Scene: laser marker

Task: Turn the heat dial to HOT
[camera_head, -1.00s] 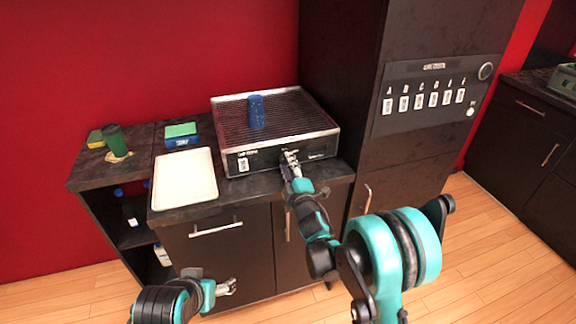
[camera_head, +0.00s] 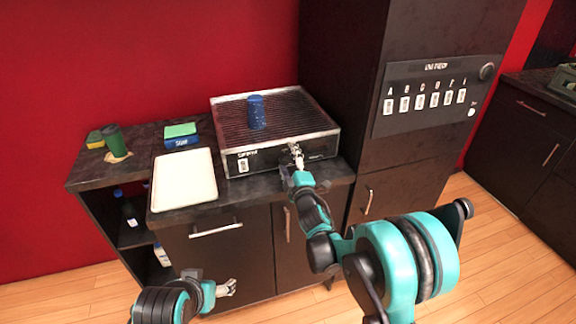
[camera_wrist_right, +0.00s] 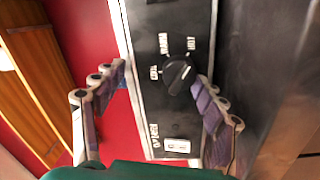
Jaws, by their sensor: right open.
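The heat dial (camera_wrist_right: 179,75) is a black round knob on the dark front panel (camera_wrist_right: 150,105) of the metal-topped heating unit (camera_head: 225,125). Labels for cool, warm and HOT (camera_wrist_right: 191,44) sit around it in the wrist view. A small pale mark shows on the knob, but I cannot tell surely which label it points at. My right gripper (camera_wrist_right: 162,78) is open, one finger on each side of the dial; the right-hand finger is close to the knob, and contact is unclear. In the head view, this gripper (camera_head: 296,157) hides the dial. My left gripper (camera_head: 230,287) hangs low before the cabinet, its opening unclear.
A blue cup (camera_head: 257,112) stands on the unit's ribbed top. A tall dark cabinet with a lettered panel (camera_head: 430,95) rises at right. A white switch (camera_wrist_right: 177,145) sits near the dial.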

